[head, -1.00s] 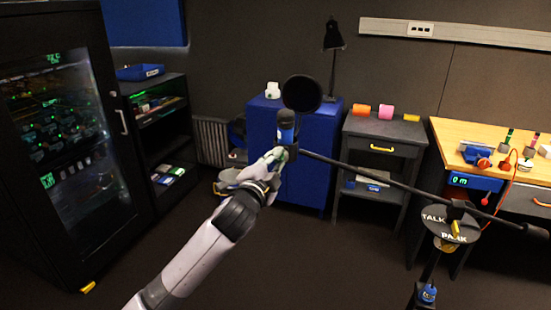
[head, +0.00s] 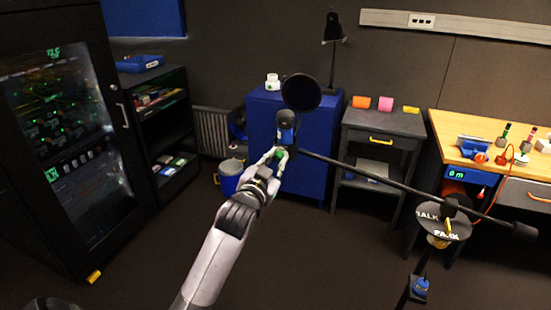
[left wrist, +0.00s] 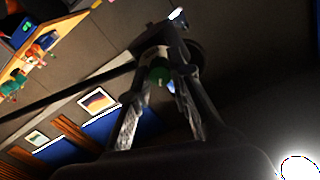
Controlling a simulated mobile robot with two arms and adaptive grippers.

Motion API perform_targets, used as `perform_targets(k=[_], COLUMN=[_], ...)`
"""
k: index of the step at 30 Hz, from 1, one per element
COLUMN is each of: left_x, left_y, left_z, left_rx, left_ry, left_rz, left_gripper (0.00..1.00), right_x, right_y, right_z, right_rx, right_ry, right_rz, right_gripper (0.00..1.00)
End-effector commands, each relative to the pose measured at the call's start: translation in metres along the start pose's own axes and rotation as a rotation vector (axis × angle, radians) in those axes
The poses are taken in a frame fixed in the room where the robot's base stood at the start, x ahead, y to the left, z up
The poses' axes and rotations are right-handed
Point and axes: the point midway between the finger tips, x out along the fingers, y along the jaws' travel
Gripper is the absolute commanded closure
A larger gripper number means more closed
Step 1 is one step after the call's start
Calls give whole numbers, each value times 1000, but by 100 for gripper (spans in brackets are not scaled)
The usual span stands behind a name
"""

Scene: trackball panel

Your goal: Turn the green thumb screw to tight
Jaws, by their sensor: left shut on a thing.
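The green thumb screw (head: 281,154) sits at the head end of a black boom arm, just below a blue-and-black microphone (head: 286,122) with a round black disc in front of it. My left gripper (head: 275,157) reaches up to it from below. Its fingers are closed around the screw. Whether the screw is tight cannot be seen. My right gripper is not in view.
The black boom (head: 395,182) runs right to a stand with a round TALK/PARK plate (head: 442,222). A blue cabinet (head: 262,130) stands behind the gripper. A glass-fronted black cabinet (head: 75,150) is at left, a wooden bench (head: 450,135) at right.

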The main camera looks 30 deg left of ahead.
Motion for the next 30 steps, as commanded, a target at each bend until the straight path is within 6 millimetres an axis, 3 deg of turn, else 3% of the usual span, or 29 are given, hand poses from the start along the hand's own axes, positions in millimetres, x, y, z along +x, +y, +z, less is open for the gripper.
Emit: perform_targets(k=[20,21,30], left_x=[0,0,0], left_y=[0,0,0], left_z=[1,1,0], left_rx=[-57,-57,-56], left_ry=[-1,-1,-1], left_rz=[0,0,0], left_gripper=[100,79,60], right_x=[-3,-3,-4], right_y=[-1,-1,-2], right_z=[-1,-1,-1], right_rx=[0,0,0], right_ry=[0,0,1], right_rz=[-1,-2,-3], right_gripper=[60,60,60])
